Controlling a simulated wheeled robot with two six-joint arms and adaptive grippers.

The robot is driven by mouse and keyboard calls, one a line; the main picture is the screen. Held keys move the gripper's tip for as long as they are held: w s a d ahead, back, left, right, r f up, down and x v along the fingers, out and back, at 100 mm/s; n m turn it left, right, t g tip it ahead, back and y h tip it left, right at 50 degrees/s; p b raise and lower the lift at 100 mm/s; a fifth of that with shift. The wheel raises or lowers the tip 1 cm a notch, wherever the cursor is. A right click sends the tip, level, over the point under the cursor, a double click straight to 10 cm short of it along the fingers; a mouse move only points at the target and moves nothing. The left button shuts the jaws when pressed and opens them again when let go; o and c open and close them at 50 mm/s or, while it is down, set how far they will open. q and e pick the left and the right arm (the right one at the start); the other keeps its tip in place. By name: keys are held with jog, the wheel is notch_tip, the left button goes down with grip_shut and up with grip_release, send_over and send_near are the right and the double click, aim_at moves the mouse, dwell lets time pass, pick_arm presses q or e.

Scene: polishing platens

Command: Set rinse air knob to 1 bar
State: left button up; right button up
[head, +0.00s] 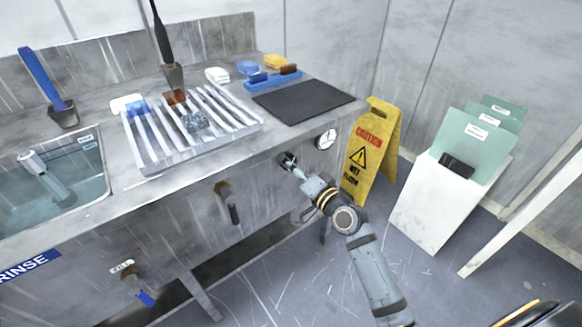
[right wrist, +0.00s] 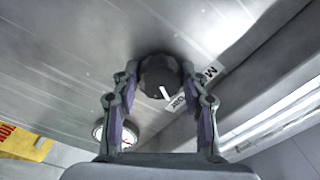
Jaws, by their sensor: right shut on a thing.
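The rinse air knob (head: 287,159) is a dark round knob on the front face of the steel bench, below its edge. In the right wrist view the knob (right wrist: 158,72) has a white pointer mark towards its lower right rim. My right gripper (head: 296,168) reaches up to it from below right. In the right wrist view the fingers of this gripper (right wrist: 159,88) stand on both sides of the knob, shut on it. A round white gauge (head: 326,139) sits right of the knob; its reading is too small to tell. My left gripper is out of view.
A yellow caution sign (head: 372,150) stands close to the right of the gauge. A white bin (head: 440,205) with green folders is farther right. A slatted rack (head: 190,125) and a black mat (head: 303,100) lie on the bench above.

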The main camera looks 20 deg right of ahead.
jog(key=shift+f, duration=0.15)
jog(key=o, duration=1.2)
jog(key=shift+c, duration=0.2)
jog(key=v, duration=0.7)
jog(key=shift+s, duration=0.25)
